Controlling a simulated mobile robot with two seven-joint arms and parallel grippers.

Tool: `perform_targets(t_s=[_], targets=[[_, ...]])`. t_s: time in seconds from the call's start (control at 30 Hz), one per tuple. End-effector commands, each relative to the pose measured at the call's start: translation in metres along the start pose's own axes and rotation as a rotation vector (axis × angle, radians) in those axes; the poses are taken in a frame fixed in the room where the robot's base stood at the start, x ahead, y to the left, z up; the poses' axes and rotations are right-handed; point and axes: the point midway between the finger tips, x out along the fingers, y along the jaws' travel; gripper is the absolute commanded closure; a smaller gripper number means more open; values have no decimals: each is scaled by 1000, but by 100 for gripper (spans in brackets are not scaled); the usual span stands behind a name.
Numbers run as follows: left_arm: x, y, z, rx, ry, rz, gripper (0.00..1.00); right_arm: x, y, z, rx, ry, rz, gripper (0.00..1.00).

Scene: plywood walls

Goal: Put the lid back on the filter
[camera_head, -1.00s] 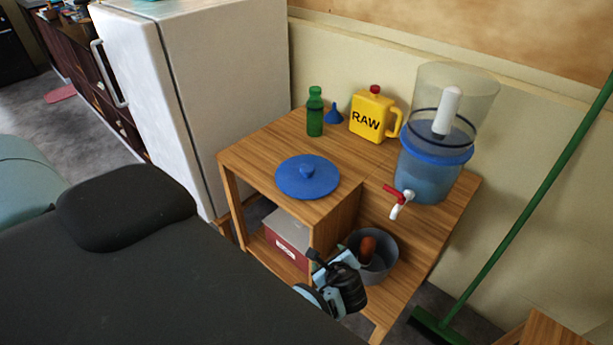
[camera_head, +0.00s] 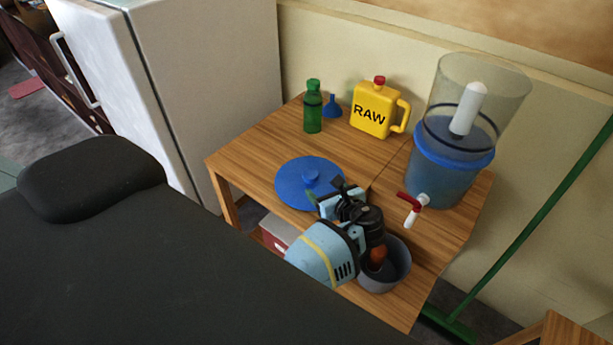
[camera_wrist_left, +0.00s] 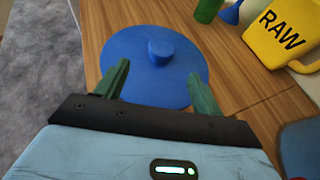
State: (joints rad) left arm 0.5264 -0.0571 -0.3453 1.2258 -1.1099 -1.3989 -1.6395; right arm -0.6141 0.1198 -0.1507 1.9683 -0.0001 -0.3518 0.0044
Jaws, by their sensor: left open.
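The round blue lid (camera_head: 296,187) lies flat on the wooden table, knob (camera_head: 310,177) up. The water filter (camera_head: 452,165) stands at the table's right with its clear top open and a white filter candle (camera_head: 467,108) inside. Its red and white tap (camera_head: 412,205) points forward. My left gripper (camera_head: 326,195) is open and empty at the near right edge of the lid. In the left wrist view the lid (camera_wrist_left: 130,70) and its knob (camera_wrist_left: 160,50) lie ahead, between the green fingers (camera_wrist_left: 160,85). My right gripper is out of view.
A yellow RAW jug (camera_head: 375,112), blue funnel (camera_head: 332,106) and green bottle (camera_head: 313,108) stand at the table's back. A grey pot (camera_head: 397,270) sits low at front right. A white fridge (camera_head: 215,70) stands left, a green broom (camera_head: 530,225) right.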

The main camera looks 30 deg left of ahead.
Motion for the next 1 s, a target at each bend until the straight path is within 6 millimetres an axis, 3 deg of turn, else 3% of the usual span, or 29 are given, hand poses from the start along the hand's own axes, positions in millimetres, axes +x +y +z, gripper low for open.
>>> perform_targets(t_s=[0.6, 1.0], targets=[[30, 0, 1, -1, 0, 1, 32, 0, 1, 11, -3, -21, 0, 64], [77, -2, 2, 1, 0, 1, 32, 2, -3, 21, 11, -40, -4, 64]])
